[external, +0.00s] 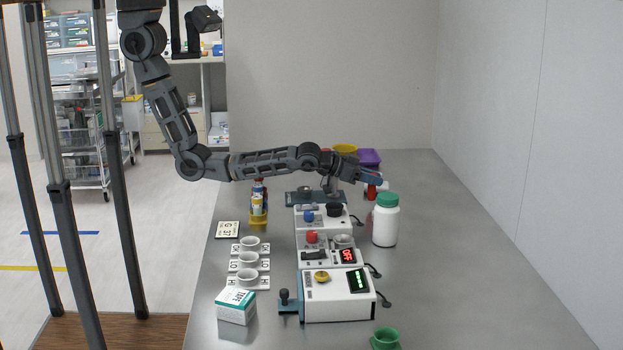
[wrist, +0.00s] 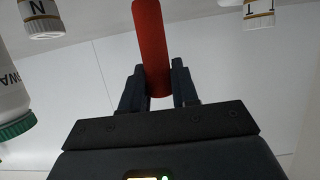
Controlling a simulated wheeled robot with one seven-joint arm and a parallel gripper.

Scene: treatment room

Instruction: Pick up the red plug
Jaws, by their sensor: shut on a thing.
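The red plug (wrist: 149,35), a plain red cylinder, stands between the two dark fingers of my gripper (wrist: 154,84) in the wrist view. The fingers are shut on its lower part in that picture, and the rest sticks out beyond the fingertips. In the external view my gripper (external: 371,179) is over the far part of the steel table, behind the white bottle. A bit of red (external: 372,191) shows just below the fingers. Its lower end is hard to make out there.
The white bottle with a green cap (external: 386,222) stands close in front of my gripper. White devices (external: 338,294) with knobs and cables line the table's middle. White cups (external: 249,260), a box (external: 236,307) and a green cup (external: 385,339) stand nearer. The table's right side is clear.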

